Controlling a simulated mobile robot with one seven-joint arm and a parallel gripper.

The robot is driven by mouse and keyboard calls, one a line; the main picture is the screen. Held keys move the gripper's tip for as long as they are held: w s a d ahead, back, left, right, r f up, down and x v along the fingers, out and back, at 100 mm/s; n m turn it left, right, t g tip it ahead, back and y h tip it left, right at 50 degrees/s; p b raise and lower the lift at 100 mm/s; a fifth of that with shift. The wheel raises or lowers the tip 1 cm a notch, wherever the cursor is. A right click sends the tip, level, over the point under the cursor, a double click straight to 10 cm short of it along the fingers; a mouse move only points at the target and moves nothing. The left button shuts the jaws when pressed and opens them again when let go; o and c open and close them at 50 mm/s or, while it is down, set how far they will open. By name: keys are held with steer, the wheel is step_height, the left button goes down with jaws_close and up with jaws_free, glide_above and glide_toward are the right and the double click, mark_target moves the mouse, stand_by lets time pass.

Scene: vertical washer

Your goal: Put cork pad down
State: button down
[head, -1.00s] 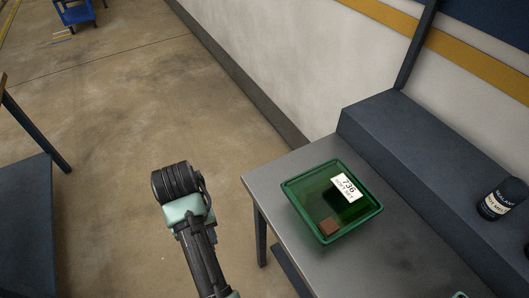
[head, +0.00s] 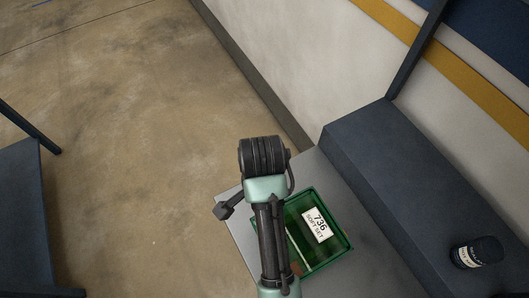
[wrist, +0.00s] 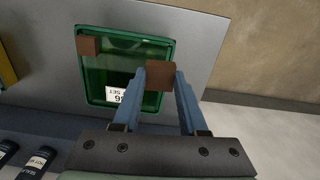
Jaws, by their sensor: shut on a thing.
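A brown cork pad (wrist: 160,76) is between the fingertips of my gripper (wrist: 161,80), which is shut on it in the wrist view. The held pad overlaps the right rim of a green bin (wrist: 132,32) in that view; its height above the bin is hard to tell. A second brown pad (wrist: 88,46) lies inside the bin, in a corner. In the head view the green bin (head: 346,246) stands on the table behind my arm, with a white label marked 736. My arm hides part of the bin there, and the held pad cannot be made out.
The grey metal table (head: 372,270) has bare surface around the bin. A dark blue raised ledge (head: 385,180) runs along the wall side, with a dark labelled bottle (head: 478,252) on it. Another dark bench (head: 22,225) stands at the left, across open floor.

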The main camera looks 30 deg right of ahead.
steer(key=shift+s+d+m, duration=0.15)
steer(key=shift+s+m, duration=0.1)
steer(key=shift+m, duration=0.05)
step_height(320, 180, down, 10)
steer(key=shift+w+d+r+p, duration=0.1)
steer(key=shift+r+p, duration=0.05)
steer(key=shift+p, duration=0.65)
steer(key=shift+c, duration=2.2)
jaws_free()
step_height(320, 180, up, 12)
steer(key=shift+r, duration=0.1)
